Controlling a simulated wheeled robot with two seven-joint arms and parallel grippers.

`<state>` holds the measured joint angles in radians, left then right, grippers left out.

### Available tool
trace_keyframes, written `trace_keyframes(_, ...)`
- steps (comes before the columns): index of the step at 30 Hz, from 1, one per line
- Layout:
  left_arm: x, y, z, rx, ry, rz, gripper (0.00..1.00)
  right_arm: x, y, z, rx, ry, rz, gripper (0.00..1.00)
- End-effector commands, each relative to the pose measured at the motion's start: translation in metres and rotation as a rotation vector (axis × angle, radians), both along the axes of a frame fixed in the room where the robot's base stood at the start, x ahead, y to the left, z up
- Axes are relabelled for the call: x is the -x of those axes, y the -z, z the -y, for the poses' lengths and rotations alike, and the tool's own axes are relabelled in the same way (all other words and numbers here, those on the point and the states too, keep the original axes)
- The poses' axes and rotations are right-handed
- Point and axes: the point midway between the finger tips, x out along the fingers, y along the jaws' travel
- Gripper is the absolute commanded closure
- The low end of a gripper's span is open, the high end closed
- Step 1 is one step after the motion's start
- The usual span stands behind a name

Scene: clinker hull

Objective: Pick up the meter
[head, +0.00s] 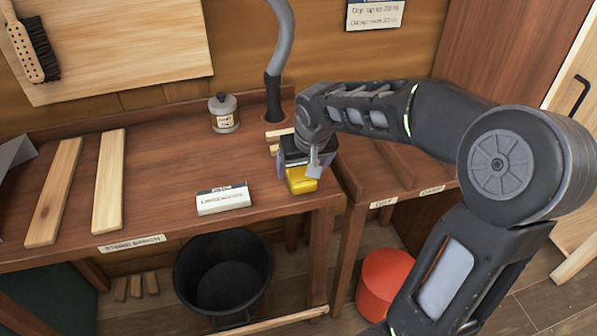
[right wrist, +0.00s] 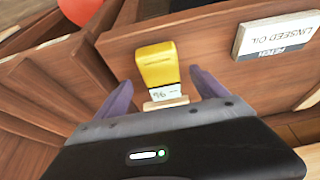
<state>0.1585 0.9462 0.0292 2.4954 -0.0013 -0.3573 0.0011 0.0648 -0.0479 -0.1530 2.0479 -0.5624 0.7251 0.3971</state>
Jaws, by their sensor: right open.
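The meter is a small yellow box (head: 301,180) with a pale display, near the front right corner of the brown bench. In the right wrist view the meter (right wrist: 158,68) shows its yellow body and a display with dark digits. My right gripper (head: 297,172) is over the meter from above. In the right wrist view its two purple fingers (right wrist: 158,90) are spread, one on each side of the meter, with gaps between. The gripper hides part of the meter in the head view. My left gripper is not in view.
A white linseed oil label block (head: 223,199) lies left of the meter. A lidded jar (head: 223,113), wooden slats (head: 108,180) and a grey hose (head: 273,85) are on the bench. A black bucket (head: 222,275) and a red bucket (head: 385,283) stand below.

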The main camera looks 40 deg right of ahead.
Motion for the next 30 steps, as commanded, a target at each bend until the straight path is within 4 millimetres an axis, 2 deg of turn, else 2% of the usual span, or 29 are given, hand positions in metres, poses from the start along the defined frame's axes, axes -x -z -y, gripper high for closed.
trace_keyframes(3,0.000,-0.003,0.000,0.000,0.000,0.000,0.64,-0.007,0.018,0.001,0.000,0.000,-0.004,0.18)
trace_keyframes(7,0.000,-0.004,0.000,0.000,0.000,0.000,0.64,-0.011,0.028,0.003,-0.001,0.001,-0.002,0.18)
trace_keyframes(25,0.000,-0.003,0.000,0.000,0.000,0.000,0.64,-0.012,0.029,0.003,-0.001,0.001,0.000,0.18)
trace_keyframes(30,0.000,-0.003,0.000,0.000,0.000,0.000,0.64,-0.012,0.029,0.003,-0.001,0.001,0.000,0.31)
